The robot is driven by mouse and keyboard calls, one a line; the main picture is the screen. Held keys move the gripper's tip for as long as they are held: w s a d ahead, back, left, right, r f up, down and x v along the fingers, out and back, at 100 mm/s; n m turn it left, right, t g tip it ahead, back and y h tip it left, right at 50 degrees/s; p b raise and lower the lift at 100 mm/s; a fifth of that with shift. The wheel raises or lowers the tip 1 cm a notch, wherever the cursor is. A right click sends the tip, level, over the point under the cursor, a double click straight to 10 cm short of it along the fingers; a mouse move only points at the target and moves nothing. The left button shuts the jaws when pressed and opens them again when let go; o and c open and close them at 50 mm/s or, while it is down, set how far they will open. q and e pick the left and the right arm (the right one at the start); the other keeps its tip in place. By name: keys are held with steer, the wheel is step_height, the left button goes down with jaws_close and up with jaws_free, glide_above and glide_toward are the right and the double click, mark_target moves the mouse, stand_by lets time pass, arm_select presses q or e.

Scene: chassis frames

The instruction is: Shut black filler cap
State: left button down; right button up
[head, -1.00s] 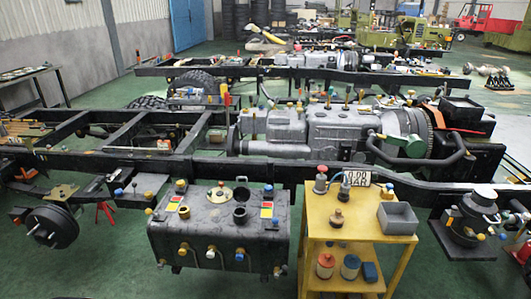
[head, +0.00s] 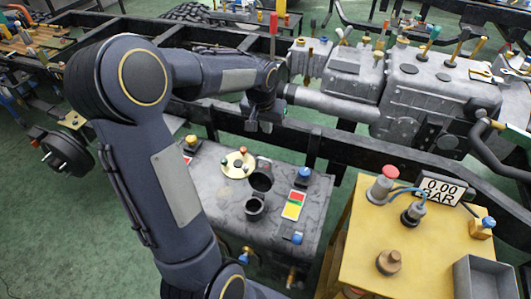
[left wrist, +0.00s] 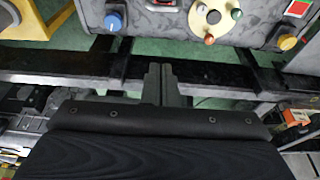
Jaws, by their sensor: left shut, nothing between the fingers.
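The dark tank (head: 222,205) stands at the lower middle of the head view. On its top is a black round filler neck (head: 254,206). Just behind it is a dark round part, apparently the raised black filler cap (head: 261,180); its exact tilt is hard to tell. My left gripper (head: 266,122) hangs behind the tank, over the black chassis rail, apart from the cap. In the left wrist view its fingers (left wrist: 160,70) are shut and empty. That view shows the tank's edge with the brass disc (left wrist: 211,17), but no filler cap. My right gripper is out of view.
The brass disc fitting (head: 238,165) and a red-yellow-green label (head: 294,205) flank the filler. A blue knob (head: 303,176) stands at the tank's back right corner. A yellow cart (head: 365,235) with a gauge display (head: 441,190) stands at right. The engine (head: 430,95) lies behind.

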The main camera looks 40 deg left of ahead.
arm_select(q)
steer(key=shift+s+f, duration=0.2)
steer(key=shift+f, duration=2.25)
steer(key=shift+s+f, duration=0.2)
steer(key=shift+f, duration=2.2)
